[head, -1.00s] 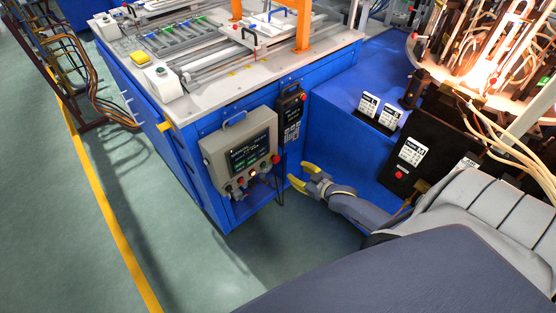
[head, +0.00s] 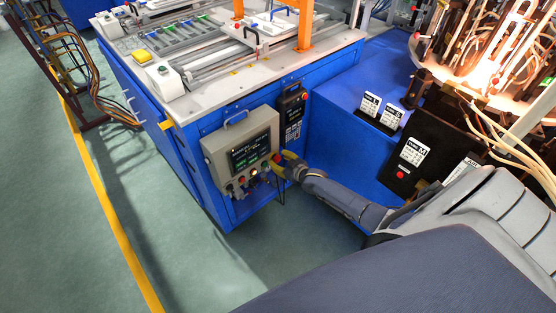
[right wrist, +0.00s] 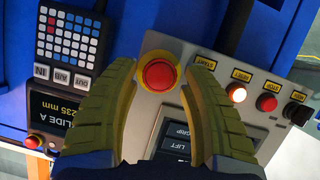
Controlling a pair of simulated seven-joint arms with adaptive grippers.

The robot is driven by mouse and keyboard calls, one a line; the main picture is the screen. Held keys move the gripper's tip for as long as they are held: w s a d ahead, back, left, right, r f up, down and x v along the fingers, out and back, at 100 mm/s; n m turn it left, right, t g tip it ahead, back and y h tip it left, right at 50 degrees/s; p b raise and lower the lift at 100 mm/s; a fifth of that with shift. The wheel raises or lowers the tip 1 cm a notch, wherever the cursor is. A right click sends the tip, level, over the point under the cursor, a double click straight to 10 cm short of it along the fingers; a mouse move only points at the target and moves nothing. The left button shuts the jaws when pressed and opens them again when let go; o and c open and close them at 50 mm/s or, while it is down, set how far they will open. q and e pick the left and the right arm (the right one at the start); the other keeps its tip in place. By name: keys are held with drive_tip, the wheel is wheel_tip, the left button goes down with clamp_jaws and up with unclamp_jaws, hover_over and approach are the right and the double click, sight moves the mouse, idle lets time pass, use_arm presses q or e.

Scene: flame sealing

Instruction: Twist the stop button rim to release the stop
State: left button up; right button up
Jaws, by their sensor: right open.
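The stop button is a red round button with a yellow rim on the corner of a grey control box (head: 213,150). In the right wrist view the stop button (right wrist: 159,75) lies between the two yellow fingers of my right gripper (right wrist: 161,68). The right gripper is open, with a fingertip on either side of the rim. In the head view the right gripper (head: 281,162) is at the right edge of the box and partly covers the button. My left gripper is not in view.
A lit button (right wrist: 236,92), a smaller red button (right wrist: 266,103) and a black knob (right wrist: 297,113) sit along the box to the right. A black panel with a keypad (right wrist: 68,38) is close at left.

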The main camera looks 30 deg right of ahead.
drive_tip(key=shift+w+f, duration=0.2)
drive_tip(key=shift+w, duration=0.4)
drive_tip(key=shift+c, duration=0.6)
clamp_jaws()
